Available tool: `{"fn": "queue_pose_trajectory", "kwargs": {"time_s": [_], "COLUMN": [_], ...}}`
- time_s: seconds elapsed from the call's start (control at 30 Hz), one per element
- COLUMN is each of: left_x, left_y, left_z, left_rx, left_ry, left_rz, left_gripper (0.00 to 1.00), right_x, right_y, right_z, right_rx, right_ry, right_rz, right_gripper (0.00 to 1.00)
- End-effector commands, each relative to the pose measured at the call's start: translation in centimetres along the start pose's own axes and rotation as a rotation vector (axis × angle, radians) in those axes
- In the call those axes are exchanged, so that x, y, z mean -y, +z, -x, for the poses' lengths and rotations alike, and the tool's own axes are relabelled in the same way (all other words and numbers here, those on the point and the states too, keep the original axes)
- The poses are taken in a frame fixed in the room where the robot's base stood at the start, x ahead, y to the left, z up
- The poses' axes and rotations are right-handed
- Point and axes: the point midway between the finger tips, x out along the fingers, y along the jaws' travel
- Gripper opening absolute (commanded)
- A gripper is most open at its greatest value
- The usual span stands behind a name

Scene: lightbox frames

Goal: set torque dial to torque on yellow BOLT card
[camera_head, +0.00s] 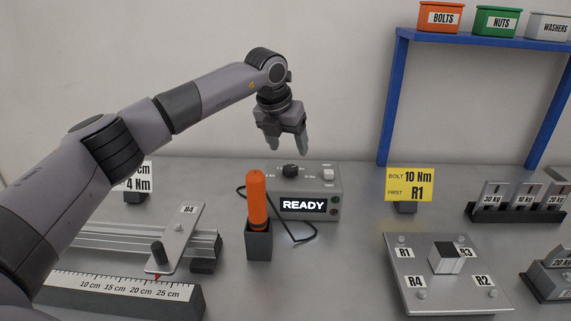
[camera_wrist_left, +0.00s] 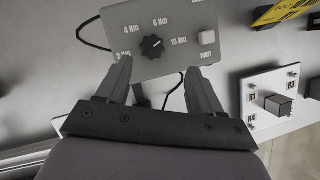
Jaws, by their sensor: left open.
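The yellow BOLT card (camera_head: 409,184) stands at the right of the bench and reads "BOLT 10 Nm, FIRST R1". The torque dial (camera_head: 291,170) is a black knob on top of the grey control box (camera_head: 325,183), whose screen reads READY. In the left wrist view the dial (camera_wrist_left: 152,48) has marks 4 Nm, 6 Nm and 10 Nm around it, plus a partly hidden one at lower left. I cannot tell clearly which mark it points at. My left gripper (camera_head: 287,148) is open and empty above the box, fingers pointing down, apart from the dial. My right gripper is not in view.
An orange-handled tool (camera_head: 257,200) stands in a dark holder before the box, with a black cable beside it. A plate marked R1 to R4 (camera_head: 447,290) lies at right. A slide rail with a ruler (camera_head: 120,292) lies at left. A blue shelf (camera_head: 480,38) carries bins.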

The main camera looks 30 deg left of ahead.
Motion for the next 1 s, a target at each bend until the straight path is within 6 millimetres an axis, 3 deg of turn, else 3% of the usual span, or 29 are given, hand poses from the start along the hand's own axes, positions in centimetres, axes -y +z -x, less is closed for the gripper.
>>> {"fn": "queue_pose_trajectory", "kwargs": {"time_s": [0.17, 0.6, 1.0], "left_x": [-0.7, -1.0, -1.0], "left_y": [-0.2, -0.2, -0.2], "left_z": [-1.3, -7.0, -7.8], "left_rx": [0.002, 0.002, 0.003], "left_ry": [0.052, 0.049, 0.048], "left_rz": [0.002, 0.002, 0.0], "left_gripper": [0.66, 0.66, 0.66], "right_x": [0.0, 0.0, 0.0], "right_y": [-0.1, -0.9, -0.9], "right_z": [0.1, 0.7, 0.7], "right_rx": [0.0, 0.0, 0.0], "right_ry": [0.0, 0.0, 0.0], "right_rz": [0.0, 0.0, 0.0], "right_gripper": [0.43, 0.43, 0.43]}}
